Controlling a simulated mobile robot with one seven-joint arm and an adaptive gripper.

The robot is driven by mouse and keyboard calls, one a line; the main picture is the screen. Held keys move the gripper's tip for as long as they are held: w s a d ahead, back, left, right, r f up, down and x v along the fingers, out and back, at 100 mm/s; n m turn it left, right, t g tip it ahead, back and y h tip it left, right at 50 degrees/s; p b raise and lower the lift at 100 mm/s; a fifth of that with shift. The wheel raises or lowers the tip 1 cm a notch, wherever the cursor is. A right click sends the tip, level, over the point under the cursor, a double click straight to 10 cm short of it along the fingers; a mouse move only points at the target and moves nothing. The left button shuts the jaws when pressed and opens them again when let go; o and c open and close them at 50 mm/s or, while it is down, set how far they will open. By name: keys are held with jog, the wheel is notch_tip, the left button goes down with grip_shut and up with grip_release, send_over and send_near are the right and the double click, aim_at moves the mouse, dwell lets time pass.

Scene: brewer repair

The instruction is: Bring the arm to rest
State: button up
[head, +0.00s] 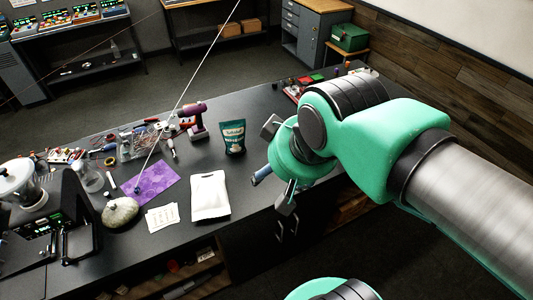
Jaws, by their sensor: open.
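My arm, with green joints and a grey metal link, enters from the right in the head view. It reaches over the right part of the dark workbench (220,102). My gripper (272,165) is open, with its dark fingers spread apart near the bench's front edge. I see nothing clearly held between them. A small blue-grey cylindrical part (261,175) shows between the fingers; I cannot tell whether it belongs to the gripper.
Farther left are a purple mat (150,186), white papers (162,217), a round grey object (120,212) and the brewer (45,225). Dark floor lies in front.

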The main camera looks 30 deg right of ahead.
notch_tip(320, 180, down, 16)
jog(key=b, duration=1.6)
